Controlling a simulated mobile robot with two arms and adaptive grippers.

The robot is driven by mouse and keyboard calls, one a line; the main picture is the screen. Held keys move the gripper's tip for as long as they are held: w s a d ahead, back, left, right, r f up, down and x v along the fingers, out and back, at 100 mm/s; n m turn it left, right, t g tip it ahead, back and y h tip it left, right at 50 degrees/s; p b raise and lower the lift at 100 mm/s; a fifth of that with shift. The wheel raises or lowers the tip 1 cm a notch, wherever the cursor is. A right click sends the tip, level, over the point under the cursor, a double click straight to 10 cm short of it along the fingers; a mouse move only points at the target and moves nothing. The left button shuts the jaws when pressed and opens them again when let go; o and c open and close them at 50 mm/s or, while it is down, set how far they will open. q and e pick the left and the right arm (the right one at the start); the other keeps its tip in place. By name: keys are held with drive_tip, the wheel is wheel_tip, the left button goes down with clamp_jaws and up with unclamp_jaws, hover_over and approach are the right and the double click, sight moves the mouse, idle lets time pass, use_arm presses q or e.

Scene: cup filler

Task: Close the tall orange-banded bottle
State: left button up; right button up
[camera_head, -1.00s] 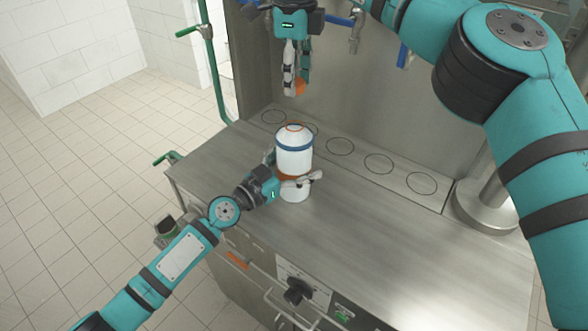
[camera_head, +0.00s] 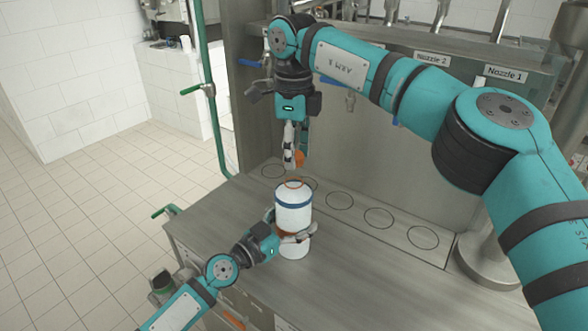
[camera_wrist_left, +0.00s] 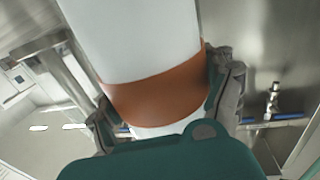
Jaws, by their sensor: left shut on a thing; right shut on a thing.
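The tall bottle (camera_head: 293,208) is white with a blue band and an orange band lower down. It stands upright on the steel counter, with an orange ring around its uncapped top. My left gripper (camera_head: 284,237) is shut around the bottle at the orange band. The left wrist view shows the fingers on both sides of this band (camera_wrist_left: 158,92). My right gripper (camera_head: 293,148) points down above the bottle and is shut on a small orange cap (camera_head: 299,159). A gap shows between the cap and the bottle's top.
The steel counter (camera_head: 375,255) is clear to the right of the bottle. Marked circles (camera_head: 378,217) run along its back strip, under the nozzles. A green pipe (camera_head: 214,120) rises at the counter's left rear. A round metal post base (camera_head: 487,262) stands at the right.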

sight(294, 175)
drive_tip(key=shift+f, duration=0.8)
drive_tip(key=shift+f, duration=0.9)
drive_tip(key=shift+f, duration=0.6)
